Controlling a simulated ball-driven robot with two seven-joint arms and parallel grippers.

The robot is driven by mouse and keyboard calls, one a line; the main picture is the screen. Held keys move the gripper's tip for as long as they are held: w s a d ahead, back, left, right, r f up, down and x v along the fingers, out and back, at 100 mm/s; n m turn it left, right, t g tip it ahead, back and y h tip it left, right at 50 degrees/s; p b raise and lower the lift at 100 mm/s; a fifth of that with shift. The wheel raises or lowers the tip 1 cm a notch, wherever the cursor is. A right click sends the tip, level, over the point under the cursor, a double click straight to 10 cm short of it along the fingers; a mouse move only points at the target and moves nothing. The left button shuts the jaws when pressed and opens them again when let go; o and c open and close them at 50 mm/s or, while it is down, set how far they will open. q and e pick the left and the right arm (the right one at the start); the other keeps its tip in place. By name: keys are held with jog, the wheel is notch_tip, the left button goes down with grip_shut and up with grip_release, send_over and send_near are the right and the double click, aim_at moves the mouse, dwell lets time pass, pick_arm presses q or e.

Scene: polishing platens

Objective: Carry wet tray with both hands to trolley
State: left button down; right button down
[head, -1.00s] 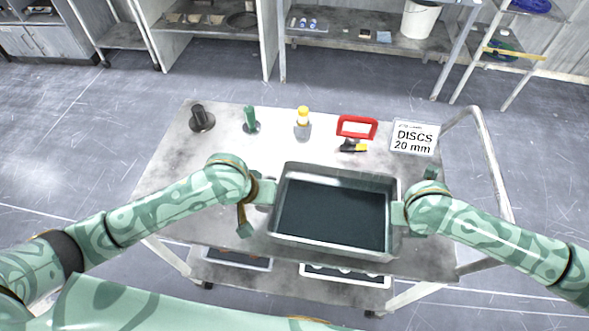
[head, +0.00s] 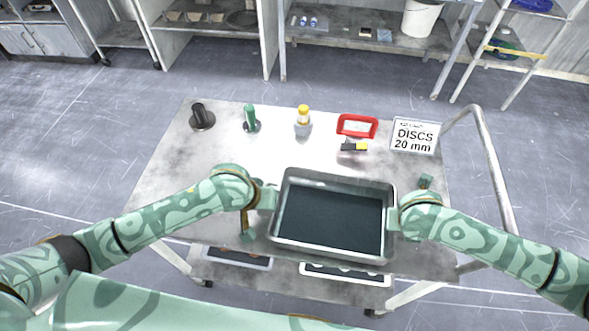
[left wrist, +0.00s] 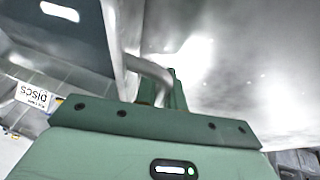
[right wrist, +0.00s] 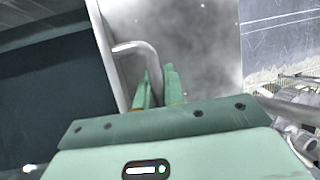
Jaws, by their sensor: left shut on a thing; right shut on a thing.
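The grey metal wet tray (head: 330,252), with a dark, glossy inside, is level over the front part of the trolley (head: 165,165). I cannot tell whether it touches the top. My left gripper (head: 270,198) is shut on the tray's left handle, and the bent handle (left wrist: 150,68) shows in the left wrist view. My right gripper (head: 393,217) is shut on the right handle, seen as a bent bar (right wrist: 138,50) in the right wrist view. The handle grips are partly hidden by the fingers.
Along the trolley's back stand a black-handled tool (head: 201,117), a green-handled tool (head: 251,117), a yellow-capped bottle (head: 303,122), a red frame (head: 357,126) and a "DISCS 20 mm" sign (head: 414,136). A push rail (head: 492,165) rises at the right. The trolley's left side is clear.

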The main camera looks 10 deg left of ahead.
pick_arm(q)
jog(key=shift+w+a+f, duration=0.1)
jog(key=shift+a+f, duration=0.05)
jog(key=shift+a, duration=0.15)
pick_arm(e)
jog(key=shift+w+d+f, duration=0.1)
jog(key=shift+d+f, duration=0.05)
jog(key=shift+d, duration=0.15)
pick_arm(q)
jog(key=c, duration=1.9)
grip_release()
jog(key=shift+f, duration=0.25)
pick_arm(e)
jog(key=c, duration=1.9)
grip_release()
jog(key=shift+f, duration=0.2)
pick_arm(q)
jog(key=o, duration=0.4)
pick_arm(e)
jog(key=o, duration=0.4)
pick_arm(q)
jog(key=shift+d+r, duration=0.1)
jog(key=shift+d, duration=0.05)
pick_arm(e)
jog(key=shift+a, duration=0.25)
